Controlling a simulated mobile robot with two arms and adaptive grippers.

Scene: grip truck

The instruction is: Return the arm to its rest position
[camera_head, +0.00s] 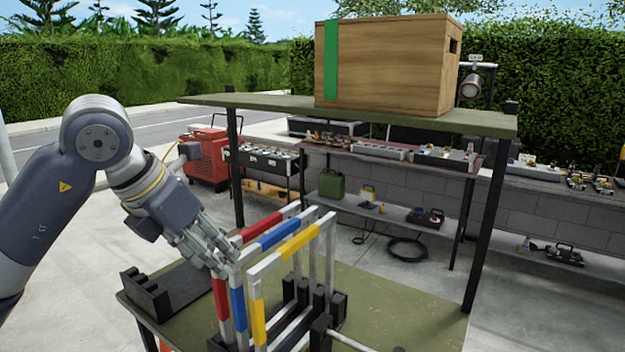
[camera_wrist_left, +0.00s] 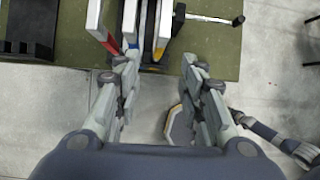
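My left gripper (camera_head: 222,256) is above the left side of the green table, close to the upper left corners of the frames. Its fingers stand apart with nothing between them, as the left wrist view (camera_wrist_left: 162,66) shows. White square frames with a red (camera_head: 221,298), a blue (camera_head: 238,306) and a yellow (camera_head: 258,320) band stand upright in a black rack (camera_head: 318,304). In the wrist view they lie just beyond the fingertips; whether any finger touches one is unclear. A grey jointed part (camera_wrist_left: 288,144) at the wrist view's lower right looks like my right gripper; its opening is unclear.
A black slotted holder (camera_head: 148,295) stands on the table's left. A shelf (camera_head: 240,100) above carries a wooden crate (camera_head: 385,65) with a green stripe. A white bar (camera_head: 350,342) sticks out front right of the rack. A red machine (camera_head: 205,155) and tool benches stand behind.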

